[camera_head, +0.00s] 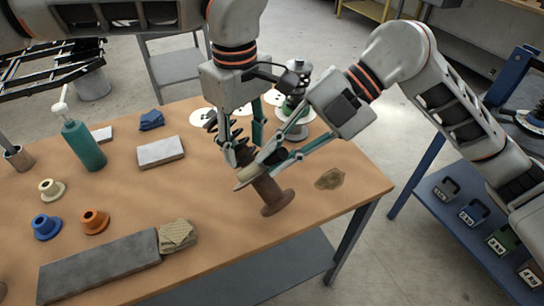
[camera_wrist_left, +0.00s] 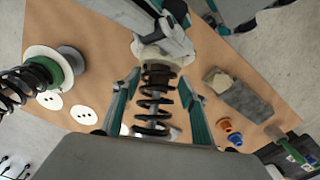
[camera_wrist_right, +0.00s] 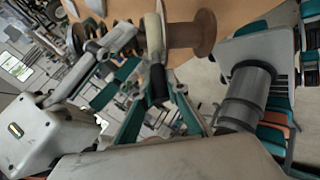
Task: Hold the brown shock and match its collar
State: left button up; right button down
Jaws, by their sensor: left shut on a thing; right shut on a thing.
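The brown shock is held tilted above the table; its brown flanged end (camera_head: 277,203) points down and right, and also shows in the right wrist view (camera_wrist_right: 188,36). Its black spring (camera_wrist_left: 155,98) lies between the fingers of my left gripper (camera_head: 243,150), which is shut on it. A pale disc (camera_head: 243,183) sits around the shock between spring and brown end. My right gripper (camera_head: 260,163) is shut at this disc, whose edge shows in the right wrist view (camera_wrist_right: 154,38); the fingers partly hide the contact. Cream (camera_head: 50,188), blue (camera_head: 46,227) and orange (camera_head: 94,221) collars stand on the table at left.
Another shock with a green part (camera_head: 294,106) stands at the back, by white discs (camera_head: 200,117). The front right table is mostly clear.

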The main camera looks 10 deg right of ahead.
pick_arm(q)
jog(key=shift+w+r, duration=0.1)
jog(key=shift+r, duration=0.1)
pick_arm(e)
jog(key=shift+w+d+f+n+g+y, duration=0.2)
jog(key=shift+w+d+n+g+y, duration=0.4)
jog(key=shift+g, duration=0.55)
jog(key=shift+w+d+f+n+g+y, duration=0.2)
jog(key=shift+w+d+n+g+y, duration=0.2)
jog(key=shift+w+d+n+g, duration=0.55)
jog(key=shift+s+a+m, duration=0.1)
jog(key=shift+a+m, duration=0.15)
jog(key=shift+m, duration=0.1)
jog(key=c, duration=2)
grip_release()
jog(key=shift+o, duration=0.2)
jog(key=shift+r, duration=0.1)
jog(key=v, duration=1.2)
jog(key=shift+w, duration=0.25)
